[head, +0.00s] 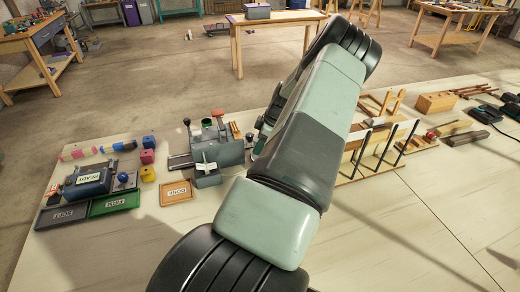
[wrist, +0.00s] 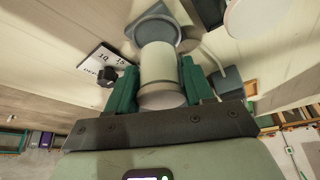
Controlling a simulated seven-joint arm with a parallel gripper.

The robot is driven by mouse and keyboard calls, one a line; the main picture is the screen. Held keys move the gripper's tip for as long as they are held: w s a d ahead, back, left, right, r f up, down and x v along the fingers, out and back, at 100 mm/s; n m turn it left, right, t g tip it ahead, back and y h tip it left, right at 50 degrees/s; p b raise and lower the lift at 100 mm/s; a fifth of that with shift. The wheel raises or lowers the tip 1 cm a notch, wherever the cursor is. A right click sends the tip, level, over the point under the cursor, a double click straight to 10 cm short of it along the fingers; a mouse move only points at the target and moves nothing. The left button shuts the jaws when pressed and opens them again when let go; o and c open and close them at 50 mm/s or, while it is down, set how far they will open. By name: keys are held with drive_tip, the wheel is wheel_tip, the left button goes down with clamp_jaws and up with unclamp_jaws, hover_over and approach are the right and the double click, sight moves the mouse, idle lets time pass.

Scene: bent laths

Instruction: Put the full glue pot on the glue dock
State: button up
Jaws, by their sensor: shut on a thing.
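In the wrist view my gripper (wrist: 160,80) has its green fingers on both sides of a pale cream cylinder, seemingly the glue pot (wrist: 158,64), and is shut on it. The pot's contents do not show. Just beyond the pot's far end is a grey square piece with a rounded recess (wrist: 137,32), possibly the glue dock. I cannot tell whether the pot touches it. In the head view my arm hides my gripper, the pot and the grey piece.
In the wrist view a dial plate with a black knob (wrist: 107,76) lies left of the pot, and a grey box (wrist: 226,80) with a cable lies right. In the head view a vise-like machine (head: 214,150), a DONE tray (head: 176,206) and a wooden rack (head: 375,160) flank my arm.

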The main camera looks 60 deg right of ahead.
drive_tip(key=shift+f, duration=1.35)
drive_tip(key=shift+f, duration=0.15)
drive_tip(key=o, duration=1)
drive_tip(key=shift+o, duration=0.2)
drive_tip(key=v, duration=1.2)
